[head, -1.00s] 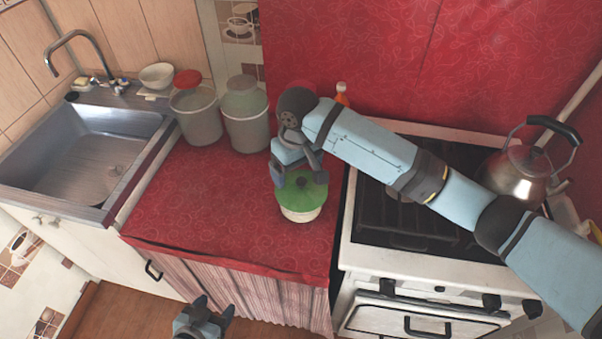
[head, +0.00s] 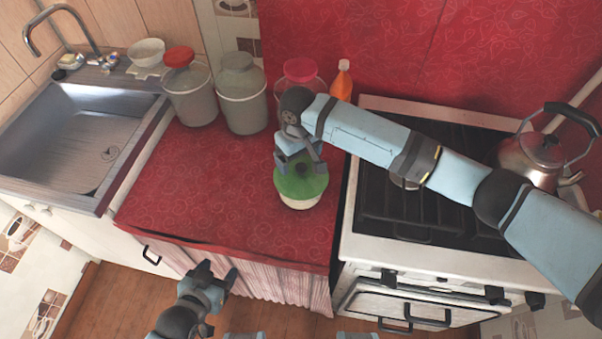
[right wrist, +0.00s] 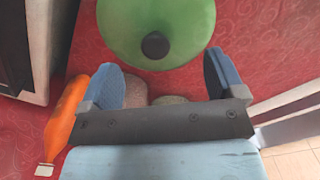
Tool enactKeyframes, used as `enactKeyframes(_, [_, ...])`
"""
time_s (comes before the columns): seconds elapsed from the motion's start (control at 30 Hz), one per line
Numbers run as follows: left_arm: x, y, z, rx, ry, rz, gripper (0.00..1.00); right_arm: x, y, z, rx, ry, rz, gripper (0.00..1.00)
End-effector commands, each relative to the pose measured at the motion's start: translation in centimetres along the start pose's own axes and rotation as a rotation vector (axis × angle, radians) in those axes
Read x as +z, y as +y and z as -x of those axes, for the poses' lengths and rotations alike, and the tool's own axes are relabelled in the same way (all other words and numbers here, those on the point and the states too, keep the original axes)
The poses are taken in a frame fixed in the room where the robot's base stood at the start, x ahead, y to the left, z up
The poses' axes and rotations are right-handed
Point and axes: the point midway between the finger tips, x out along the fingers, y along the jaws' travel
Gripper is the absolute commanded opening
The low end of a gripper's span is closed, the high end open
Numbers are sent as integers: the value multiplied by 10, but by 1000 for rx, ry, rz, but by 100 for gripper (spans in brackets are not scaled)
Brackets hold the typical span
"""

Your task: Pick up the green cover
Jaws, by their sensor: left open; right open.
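The green cover (head: 304,187) sits on a pale round pot (head: 300,204) on the red oilcloth counter. In the right wrist view the cover (right wrist: 180,22) shows as a green disc with a dark knob (right wrist: 154,45) at its middle. My right gripper (head: 299,164) is just above and behind the cover in the head view. In its wrist view the two blue fingers (right wrist: 164,84) are spread apart with nothing between them, and the knob lies beyond the tips. My left gripper (head: 219,278) is open and empty in front of the counter, low over the floor.
An orange bottle (head: 342,80) stands behind my right arm. The stove (head: 390,255) with a kettle (head: 536,158) is right, the sink (head: 75,140) left.

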Motion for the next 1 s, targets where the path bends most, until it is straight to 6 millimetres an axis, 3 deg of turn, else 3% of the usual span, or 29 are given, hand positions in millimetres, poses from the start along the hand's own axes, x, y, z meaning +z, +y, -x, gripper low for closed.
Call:
enactKeyframes(0.3, [-8, -1, 3, -2, 8, 0, 62, 3, 4, -43, 0, -1, 0, 88])
enactKeyframes(0.6, [-7, -1, 3, -2, 7, 0, 62, 3, 4, -47, 0, 0, 1, 86])
enactKeyframes(0.93, [-3, -1, 2, -2, 0, 1, 62, 4, 4, -48, 1, -1, 0, 10])
enactKeyframes(1.0, [-3, -1, 2, -2, 0, 1, 62, 4, 4, -48, 1, -2, 0, 8])
